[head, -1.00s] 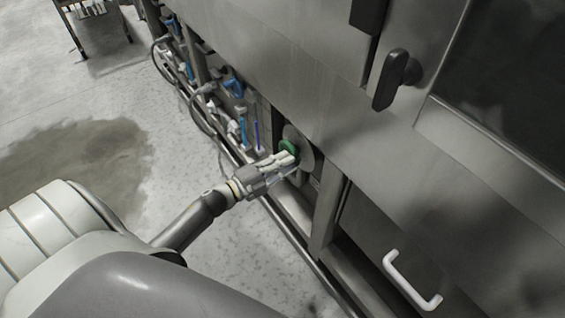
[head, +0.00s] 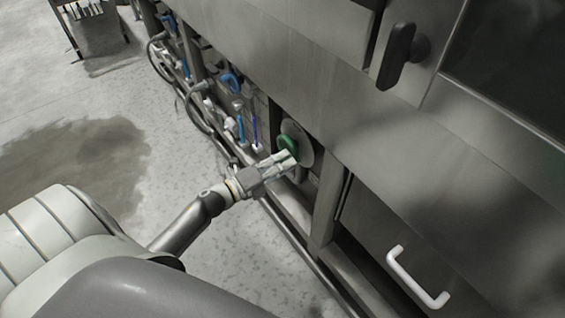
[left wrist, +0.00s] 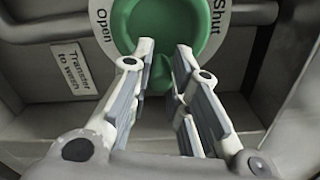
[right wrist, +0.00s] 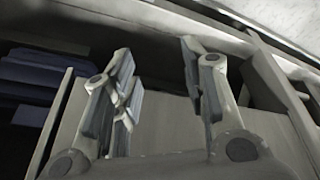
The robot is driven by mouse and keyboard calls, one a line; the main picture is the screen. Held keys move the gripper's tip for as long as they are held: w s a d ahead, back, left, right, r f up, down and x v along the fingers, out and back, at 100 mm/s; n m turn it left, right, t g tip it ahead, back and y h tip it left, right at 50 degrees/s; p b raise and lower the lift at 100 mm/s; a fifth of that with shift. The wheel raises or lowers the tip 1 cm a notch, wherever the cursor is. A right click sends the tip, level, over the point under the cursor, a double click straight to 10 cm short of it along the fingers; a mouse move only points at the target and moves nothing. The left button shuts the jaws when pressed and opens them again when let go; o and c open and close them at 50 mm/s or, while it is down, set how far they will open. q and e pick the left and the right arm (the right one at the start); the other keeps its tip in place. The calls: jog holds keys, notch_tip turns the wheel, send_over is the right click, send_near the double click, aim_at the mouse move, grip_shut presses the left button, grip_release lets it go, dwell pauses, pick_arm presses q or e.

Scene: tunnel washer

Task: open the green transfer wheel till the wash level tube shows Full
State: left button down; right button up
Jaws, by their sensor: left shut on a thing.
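The green transfer wheel (head: 287,144) is on a round pale plate (head: 305,152) low on the machine's side. In the left wrist view the wheel (left wrist: 205,22) fills the top, with "Open" on the left of its plate and "Shut" on the right. My left gripper (left wrist: 160,62) is shut on the wheel's small green lug, which points down between its fingertips. The left gripper (head: 287,161) also shows in the head view. My right gripper (right wrist: 158,70) is open and empty in the right wrist view. I cannot make out a wash level tube or its reading.
Blue-handled valves (head: 231,82) and hoses run along the machine's base. A black door handle (head: 396,55) and a white handle (head: 418,278) are to the right.

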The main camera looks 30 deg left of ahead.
pick_arm(q)
jog(key=shift+f, duration=0.1)
jog(key=c, duration=1.4)
grip_release()
jog(key=shift+o, duration=0.4)
jog(key=shift+s, duration=0.2)
jog(key=v, duration=1.1)
jog(key=shift+s+a, duration=0.2)
jog(key=shift+s, duration=0.05)
jog(key=shift+w, duration=0.1)
